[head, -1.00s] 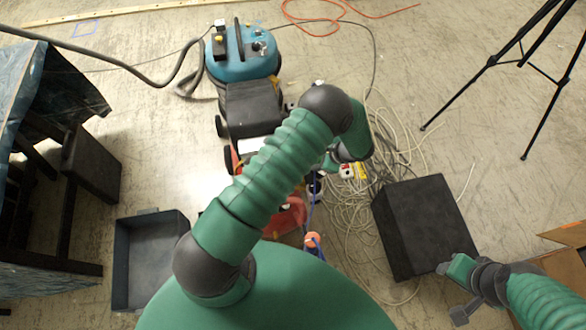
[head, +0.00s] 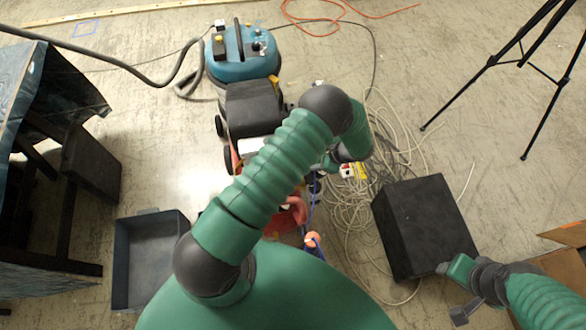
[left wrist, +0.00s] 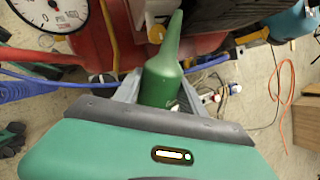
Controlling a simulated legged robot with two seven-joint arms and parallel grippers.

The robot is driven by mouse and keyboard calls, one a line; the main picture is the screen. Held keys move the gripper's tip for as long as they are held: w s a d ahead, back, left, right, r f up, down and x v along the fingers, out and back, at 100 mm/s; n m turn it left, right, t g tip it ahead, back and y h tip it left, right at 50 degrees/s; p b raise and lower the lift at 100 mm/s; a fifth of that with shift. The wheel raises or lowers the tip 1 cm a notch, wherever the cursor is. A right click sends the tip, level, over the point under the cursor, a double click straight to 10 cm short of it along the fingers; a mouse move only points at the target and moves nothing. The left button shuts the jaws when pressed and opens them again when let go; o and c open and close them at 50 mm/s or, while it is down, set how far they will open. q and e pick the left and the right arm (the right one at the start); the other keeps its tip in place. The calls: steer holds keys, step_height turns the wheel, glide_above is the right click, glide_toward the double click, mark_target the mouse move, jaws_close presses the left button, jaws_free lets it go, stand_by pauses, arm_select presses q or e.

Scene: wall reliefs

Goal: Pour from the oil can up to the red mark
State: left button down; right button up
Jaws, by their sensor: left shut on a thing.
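The oil can (left wrist: 163,78) is green with a tapering spout that points up in the left wrist view. My left gripper (left wrist: 158,92) is shut on it, with a grey finger on each side. In the head view my left arm hides the can, and only part of the left hand (head: 332,160) shows past the arm. A red tank (left wrist: 205,45) stands behind the can, and a round gauge (left wrist: 52,12) is at the upper left. I cannot make out the red mark. My right gripper (head: 455,285) is by the black box, its jaws unclear.
The black box (head: 425,225) stands at the right beside tangled pale cable (head: 345,215). A blue machine (head: 242,55) stands at the back. An open grey bin (head: 120,260) is at the lower left, and a black tripod (head: 490,62) at the upper right.

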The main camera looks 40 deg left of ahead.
arm_select(q)
steer(key=f+b, duration=0.1)
steer(key=y+b, duration=0.1)
steer(key=b, duration=0.1)
steer(key=shift+s+a+f+g, duration=0.1)
steer(key=shift+a+f+g, duration=0.15)
steer(key=shift+f+g, duration=0.15)
steer(key=shift+r+y, duration=0.15)
steer(key=shift+y, duration=0.25)
steer(key=shift+r, duration=0.15)
steer(key=f+y+b, duration=0.1)
steer(key=b, duration=0.1)
steer(key=a+f+g+y+b, duration=0.1)
steer(key=b, duration=0.1)
steer(key=s+f+m+b, duration=0.1)
steer(key=b, duration=0.1)
steer(key=shift+a+y, duration=0.3)
steer(key=shift+y, duration=0.1)
steer(key=shift+a+r+g+b, duration=0.15)
steer(key=shift+g+b, duration=0.15)
steer(key=shift+b, duration=0.2)
steer(key=shift+s+r+y, duration=0.1)
steer(key=shift+r+y, duration=0.1)
steer(key=shift+y, duration=0.1)
